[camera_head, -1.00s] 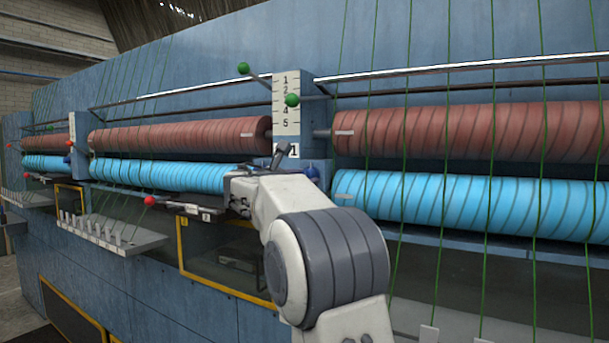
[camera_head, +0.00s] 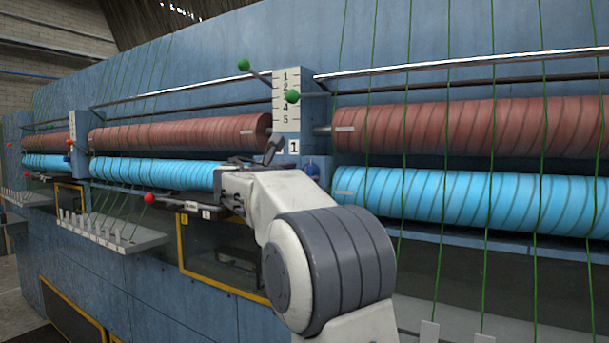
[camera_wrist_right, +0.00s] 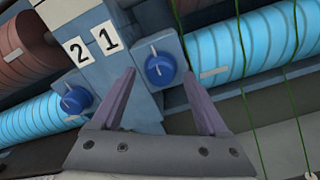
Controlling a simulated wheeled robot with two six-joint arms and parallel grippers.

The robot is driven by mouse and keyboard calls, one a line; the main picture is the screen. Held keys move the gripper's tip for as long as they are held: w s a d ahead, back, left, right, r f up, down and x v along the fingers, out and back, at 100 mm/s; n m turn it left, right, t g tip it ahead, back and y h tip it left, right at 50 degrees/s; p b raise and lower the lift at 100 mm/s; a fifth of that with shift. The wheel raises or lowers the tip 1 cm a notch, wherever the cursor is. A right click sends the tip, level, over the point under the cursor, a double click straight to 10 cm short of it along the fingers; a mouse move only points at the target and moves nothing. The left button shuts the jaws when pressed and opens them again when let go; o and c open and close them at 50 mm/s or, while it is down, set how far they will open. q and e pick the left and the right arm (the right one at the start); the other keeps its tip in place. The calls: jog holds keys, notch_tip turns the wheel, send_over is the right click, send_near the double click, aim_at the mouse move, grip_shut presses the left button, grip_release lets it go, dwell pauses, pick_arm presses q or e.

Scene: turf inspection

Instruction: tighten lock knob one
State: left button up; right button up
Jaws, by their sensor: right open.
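Lock knob one (camera_wrist_right: 160,68) is a round blue knob with a pale bar across it, on a blue-grey block beside the "1" label in the right wrist view. In the head view its blue side (camera_head: 312,168) shows only partly behind my arm. My right gripper (camera_wrist_right: 159,76) is open and empty. Its two purple-grey fingers point toward the knob, one on each side of it in the picture. I cannot tell how far the tips are from it. My left gripper is not in view.
A second blue knob (camera_wrist_right: 75,99) sits near the "2" label (camera_wrist_right: 77,51). Blue rollers (camera_head: 460,203) and brown rollers (camera_head: 470,132) flank the post (camera_head: 287,100). Green yarns (camera_head: 490,190) hang in front on the right.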

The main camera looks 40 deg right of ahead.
jog(key=b+v, duration=0.2)
jog(key=v, duration=0.6)
jog(key=shift+b, duration=0.4)
jog(key=shift+a, duration=0.1)
jog(key=s+a+f+m+y+b, duration=0.15)
jog(key=a+f+y, duration=0.25)
jog(key=a+f, duration=0.4)
jog(key=s+a+f+y, duration=0.3)
jog(key=a+f, duration=0.2)
jog(key=f, duration=0.5)
jog(key=s+a+f+m+y, duration=0.15)
jog(key=a+f+y, duration=0.25)
jog(key=a+f, duration=0.45)
jog(key=s+a+f+m+g+y+b, duration=0.1)
jog(key=s+a+f+m+g+y, duration=0.2)
jog(key=s+a+f, duration=0.3)
jog(key=s+a+f+m+g+y, duration=0.3)
jog(key=s+a+f, duration=0.3)
jog(key=s+f, duration=0.8)
jog(key=s+m, duration=0.1)
jog(key=s, duration=0.5)
jog(key=shift+f+g+y+b, duration=0.15)
jog(key=shift+g+y+b, duration=0.15)
jog(key=shift+g+b, duration=0.1)
jog(key=shift+d, duration=0.1)
